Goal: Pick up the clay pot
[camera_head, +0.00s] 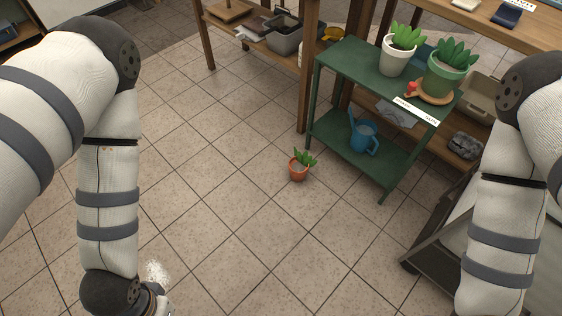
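A small orange-brown clay pot (298,172) with a green plant in it stands upright on the tiled floor, near the middle of the head view. It is just left of the green metal shelf. My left arm comes down at the left side of the view, and its gripper is cut off by the bottom edge. My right arm comes down at the right side, and its gripper is also outside the frame. Neither arm is touching the pot.
The green shelf (348,59) bears a white pot (397,60), a green pot (441,80) and, below, a blue watering can (363,137). A wooden bench with a grey tub (285,38) stands behind. A dark-framed object (425,262) is at right. Floor around the clay pot is clear leftward.

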